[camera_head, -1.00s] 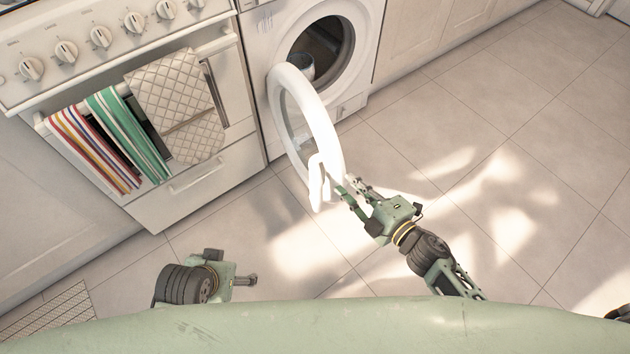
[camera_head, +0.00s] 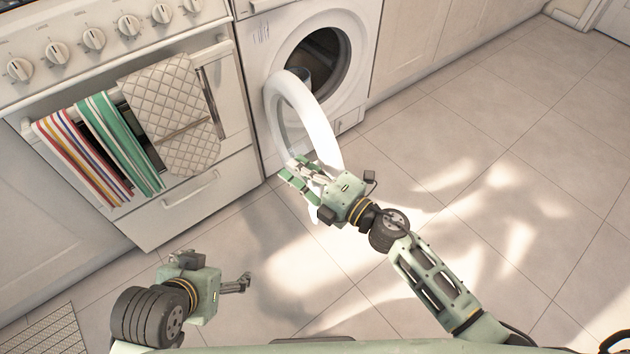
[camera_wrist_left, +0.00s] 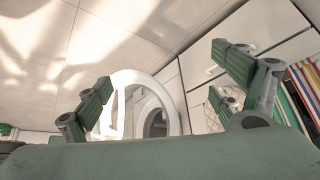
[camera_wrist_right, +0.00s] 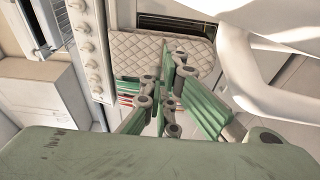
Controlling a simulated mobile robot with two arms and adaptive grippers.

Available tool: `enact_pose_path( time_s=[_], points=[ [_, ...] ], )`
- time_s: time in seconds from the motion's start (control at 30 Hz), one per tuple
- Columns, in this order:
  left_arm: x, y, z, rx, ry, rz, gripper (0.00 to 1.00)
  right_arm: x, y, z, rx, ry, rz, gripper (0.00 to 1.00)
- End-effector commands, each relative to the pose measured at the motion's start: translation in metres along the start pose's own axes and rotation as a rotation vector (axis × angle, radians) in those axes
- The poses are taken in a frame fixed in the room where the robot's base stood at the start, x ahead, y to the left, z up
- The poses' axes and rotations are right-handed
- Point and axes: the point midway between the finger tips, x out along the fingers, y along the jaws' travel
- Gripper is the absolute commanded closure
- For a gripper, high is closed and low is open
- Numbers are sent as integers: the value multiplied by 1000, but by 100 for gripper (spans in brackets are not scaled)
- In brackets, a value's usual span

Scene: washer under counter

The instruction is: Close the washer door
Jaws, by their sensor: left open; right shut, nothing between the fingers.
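The white washer (camera_head: 262,50) has its round door (camera_head: 322,135) standing open, swung out to the front. The drum opening shows behind it. My right gripper (camera_head: 289,176) is shut and empty at the near, lower part of the door, overlapping it in the head view. I cannot tell whether they touch. The gripper hides much of the door's lower edge. In the right wrist view the door (camera_wrist_right: 258,100) is a white curve right of the fingers (camera_wrist_right: 166,95). My left gripper (camera_head: 247,283) is open and empty, low over the floor at left, well apart from the door.
A white oven (camera_head: 205,200) stands left of the washer, with striped towels (camera_head: 120,140) and a quilted cloth (camera_head: 170,115) on its front. White cabinets (camera_head: 420,40) continue right of the washer. The tiled floor (camera_head: 500,150) to the right is clear.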

Motion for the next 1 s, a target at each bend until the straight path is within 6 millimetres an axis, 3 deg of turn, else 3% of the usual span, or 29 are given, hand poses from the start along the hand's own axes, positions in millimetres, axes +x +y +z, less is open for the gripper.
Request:
enact_pose_path(
  time_s=[0.1, 0.3, 0.87, 1.0],
  points=[
    [5, 3, -20, 3, 91, 5, 12, -10, -4, 20, -5, -7, -6, 100],
    [5, 5, -42, 4, 180, 9, 12, -15, -3, 33, -3, -5, -5, 100],
    [5, 6, -49, 5, 212, 11, 12, -17, -3, 38, -2, -3, -5, 100],
    [4, 8, -67, 6, 293, 16, 12, -19, -4, 42, -3, 7, -5, 100]
  ],
)
